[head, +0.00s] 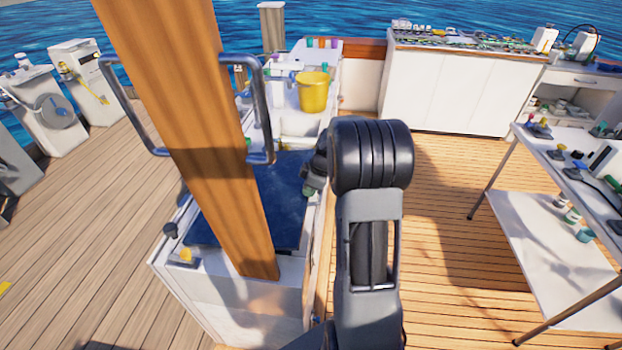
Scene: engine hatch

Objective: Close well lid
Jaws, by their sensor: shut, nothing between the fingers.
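A dark blue panel (284,187), which looks like the well lid, shows on top of a white box (245,308). It looks roughly level, but a wooden post hides its middle and I cannot tell whether it is fully seated. My arm rises in front, and its big black joint hides part of the area behind. The small end of my arm, with my gripper (311,187), shows left of that joint, over the panel's right edge. The gripper is shut and holds nothing. Its fingertips are too small to make out, and I cannot tell whether it touches the panel.
The wooden post (195,120) with metal handrails (264,110) stands before the box. A yellow bucket (313,92) stands behind it. White cabinets (450,95) are at the back, and a shelved table (560,235) is at the right. Deck between is clear.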

